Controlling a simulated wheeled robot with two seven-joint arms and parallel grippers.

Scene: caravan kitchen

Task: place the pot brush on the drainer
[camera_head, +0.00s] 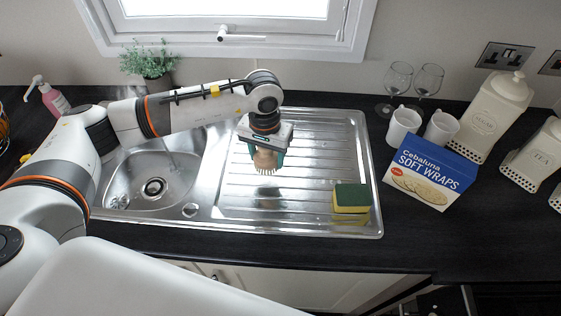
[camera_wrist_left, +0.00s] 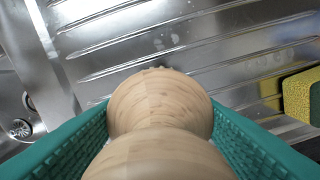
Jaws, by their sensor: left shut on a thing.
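My left gripper (camera_head: 267,152) is shut on the pot brush (camera_head: 265,160), a wooden brush with pale bristles pointing down. It holds the brush over the ridged steel drainer (camera_head: 310,180), and a dark reflection lies on the metal below. A gap seems to show between bristles and drainer. In the left wrist view the rounded wooden body of the brush (camera_wrist_left: 160,105) sits between the green finger pads, with the drainer (camera_wrist_left: 190,45) behind it. My right gripper is not in view.
A green and yellow sponge (camera_head: 351,204) stands on the drainer's right front corner. The sink bowl (camera_head: 150,185) is to the left. White mugs (camera_head: 403,124), wine glasses (camera_head: 396,80) and a soft wraps box (camera_head: 430,177) stand right of the drainer. The drainer's middle is clear.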

